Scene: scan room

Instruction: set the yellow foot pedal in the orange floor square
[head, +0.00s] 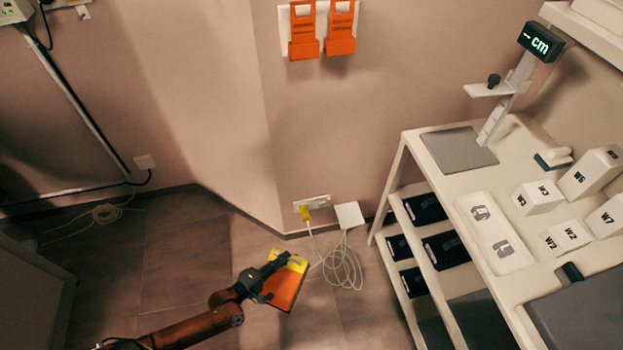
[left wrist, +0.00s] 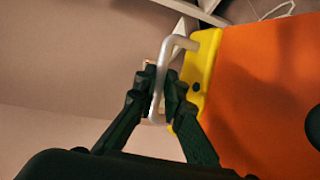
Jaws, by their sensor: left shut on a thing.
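The foot pedal (head: 287,286) hangs from my left gripper in the head view, with a yellow edge and a broad orange face. In the left wrist view the pedal (left wrist: 201,75) fills the right side, and a pale bent handle sticks out from its yellow edge. My left gripper (head: 277,263) is shut on that handle; its dark fingers (left wrist: 160,92) close around it from both sides. The pedal is tilted, and its height above the floor is hard to tell. I cannot make out a separate orange floor square. My right gripper is not in view.
A white cable (head: 343,262) lies coiled on the floor just right of the pedal, below a wall socket (head: 312,206). A white shelved table (head: 415,165) stands at the right. Orange holders (head: 304,45) hang on the wall. Bare floor (head: 185,265) lies to the left.

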